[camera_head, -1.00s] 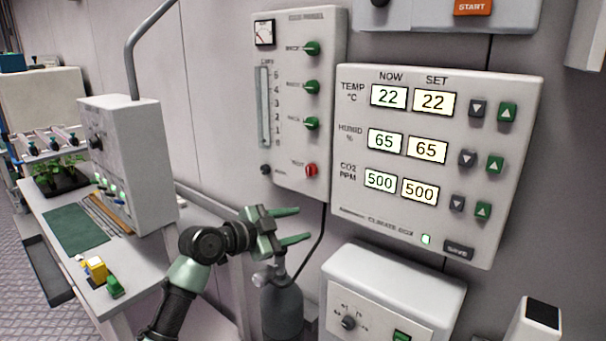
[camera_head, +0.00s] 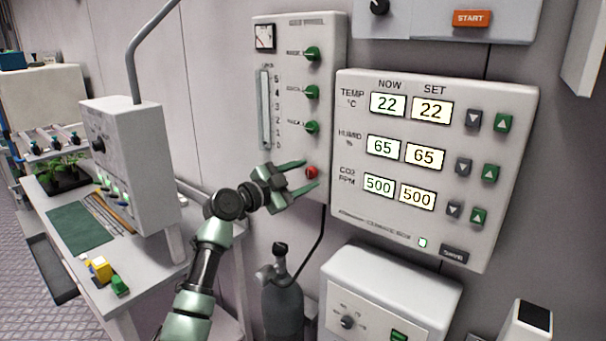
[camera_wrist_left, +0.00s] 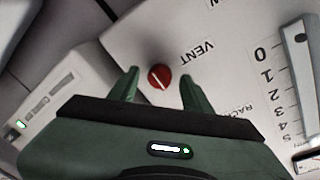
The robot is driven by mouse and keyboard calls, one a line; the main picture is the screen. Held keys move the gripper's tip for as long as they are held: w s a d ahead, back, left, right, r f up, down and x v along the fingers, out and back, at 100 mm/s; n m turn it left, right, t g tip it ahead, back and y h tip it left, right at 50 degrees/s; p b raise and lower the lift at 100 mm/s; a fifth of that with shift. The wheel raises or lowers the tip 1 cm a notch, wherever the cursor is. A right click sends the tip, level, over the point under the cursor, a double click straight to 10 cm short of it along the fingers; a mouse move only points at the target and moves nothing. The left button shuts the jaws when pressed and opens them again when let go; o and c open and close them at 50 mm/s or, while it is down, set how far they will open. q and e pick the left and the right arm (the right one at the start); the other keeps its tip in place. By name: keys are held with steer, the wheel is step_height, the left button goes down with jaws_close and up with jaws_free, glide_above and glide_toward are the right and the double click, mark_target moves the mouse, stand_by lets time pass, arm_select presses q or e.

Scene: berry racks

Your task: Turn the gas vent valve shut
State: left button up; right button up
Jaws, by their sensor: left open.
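The gas panel (camera_head: 290,35) hangs on the wall with several green knobs and one red vent valve knob (camera_head: 311,172) at its lower right. In the left wrist view the red vent knob (camera_wrist_left: 159,77) has a pale line across its face and sits beside the printed word VENT. My left gripper (camera_head: 312,174) is open, its two green fingers pointing at the panel, one above and one below the red knob. In the left wrist view the open fingers (camera_wrist_left: 160,84) stand on either side of the knob, without visible contact. My right gripper is not in view.
The climate box (camera_head: 390,225) with lit displays is close to the right of the gripper. A grey gas cylinder (camera_head: 283,310) with a black hose stands below. A white box (camera_head: 390,275) is at lower right, and a bench (camera_head: 150,285) is at left.

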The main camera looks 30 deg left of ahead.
arm_select(q)
steer(key=shift+c, duration=0.3)
jaws_close()
steer(key=shift+f, duration=0.1)
